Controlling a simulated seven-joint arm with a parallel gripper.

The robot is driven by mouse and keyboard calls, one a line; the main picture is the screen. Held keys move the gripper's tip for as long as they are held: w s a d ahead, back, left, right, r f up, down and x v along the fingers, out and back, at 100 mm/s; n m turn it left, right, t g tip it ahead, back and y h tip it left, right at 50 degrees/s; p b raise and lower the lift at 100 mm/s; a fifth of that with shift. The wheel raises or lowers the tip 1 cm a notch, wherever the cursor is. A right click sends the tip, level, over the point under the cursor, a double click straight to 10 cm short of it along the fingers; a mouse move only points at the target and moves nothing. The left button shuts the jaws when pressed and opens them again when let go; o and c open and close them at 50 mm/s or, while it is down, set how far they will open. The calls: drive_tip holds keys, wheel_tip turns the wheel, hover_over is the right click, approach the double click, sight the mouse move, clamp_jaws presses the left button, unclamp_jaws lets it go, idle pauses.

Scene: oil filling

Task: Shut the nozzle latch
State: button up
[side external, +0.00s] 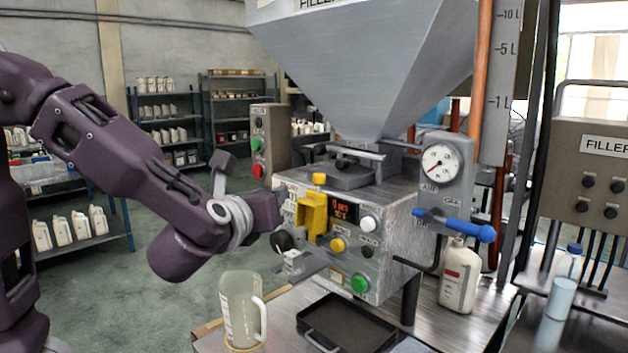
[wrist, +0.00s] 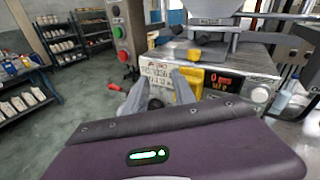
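My gripper (wrist: 160,82) is open in the wrist view, its two grey fingers apart in front of the filler's front panel. In the side external view my gripper (side external: 281,208) is at the panel's left edge, its fingertips hard to make out. A yellow bracket (side external: 313,214) with a yellow knob above it is on the panel, just right of the gripper; the wrist view shows it partly behind the right finger (wrist: 192,79). I cannot tell for certain which part is the nozzle latch. A black round knob (side external: 283,242) and a pale metal fitting (side external: 297,264) are below the gripper.
A clear jug (side external: 240,310) stands on the bench below my wrist. A black tray (side external: 345,327) lies right of it. A blue-handled lever (side external: 455,226) and a white bottle (side external: 460,277) are at the right. A red-tipped lever (wrist: 115,88) is left of the fingers.

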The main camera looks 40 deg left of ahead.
sight(317, 178)
drive_tip(key=w+m, duration=0.1)
drive_tip(key=w, duration=0.2)
drive_tip(key=w+d+r+m+t+h, duration=0.1)
drive_tip(key=w, duration=0.2)
drive_tip(key=w+m+t+h, duration=0.1)
drive_tip(key=w, duration=0.2)
drive_tip(key=shift+w+d+r+m, duration=0.15)
drive_tip(key=shift+w+d+m, duration=0.15)
drive_tip(key=shift+w+m, duration=0.1)
clamp_jaws()
idle(0.8)
